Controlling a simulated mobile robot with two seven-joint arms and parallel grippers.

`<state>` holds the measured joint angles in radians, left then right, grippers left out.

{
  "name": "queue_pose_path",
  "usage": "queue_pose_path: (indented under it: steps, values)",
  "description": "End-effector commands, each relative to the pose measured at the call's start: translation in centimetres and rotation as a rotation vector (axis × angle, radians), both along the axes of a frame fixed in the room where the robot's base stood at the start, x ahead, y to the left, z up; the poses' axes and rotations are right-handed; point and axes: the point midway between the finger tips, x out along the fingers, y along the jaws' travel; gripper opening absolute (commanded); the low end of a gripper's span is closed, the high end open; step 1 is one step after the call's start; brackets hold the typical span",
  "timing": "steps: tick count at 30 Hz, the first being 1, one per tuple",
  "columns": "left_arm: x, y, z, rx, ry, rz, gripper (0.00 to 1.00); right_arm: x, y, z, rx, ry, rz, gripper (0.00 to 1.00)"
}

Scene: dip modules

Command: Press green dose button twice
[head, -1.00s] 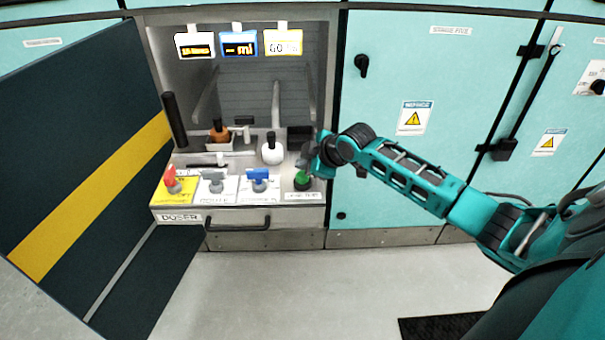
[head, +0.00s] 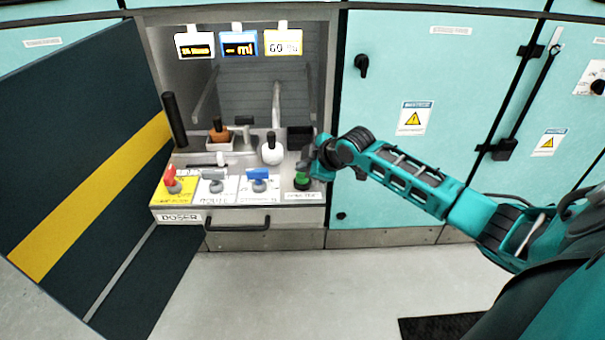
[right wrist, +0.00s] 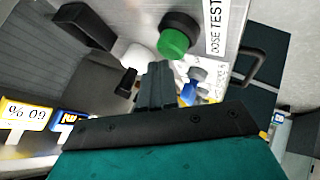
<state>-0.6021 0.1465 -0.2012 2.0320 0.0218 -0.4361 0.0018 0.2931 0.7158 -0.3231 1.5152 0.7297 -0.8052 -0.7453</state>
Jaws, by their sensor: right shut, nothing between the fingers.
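The green dose button (head: 302,181) is a round green cap on a dark collar, at the right end of the doser's front panel. In the right wrist view the green button (right wrist: 174,43) is in clear sight, just beyond the fingertips, beside a "DOSE TEST" label (right wrist: 215,28). My right gripper (head: 309,164) is just above the button in the head view. In the right wrist view the right gripper (right wrist: 158,70) has its fingers together and empty. A gap to the button seems to show, but its depth is hard to judge. My left gripper is not in view.
Red (head: 171,178), grey (head: 215,182) and blue (head: 258,180) knobs line the panel left of the button. An open dark door (head: 80,150) with a yellow stripe is at left. Three small displays hang above.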

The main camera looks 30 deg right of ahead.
Motion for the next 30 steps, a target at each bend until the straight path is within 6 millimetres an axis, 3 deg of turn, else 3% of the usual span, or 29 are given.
queue_pose_path:
  steps: [30]
  values:
    - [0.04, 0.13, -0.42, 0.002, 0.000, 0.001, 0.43, -0.03, 0.05, -0.97, 0.000, 0.002, 0.001, 0.00]
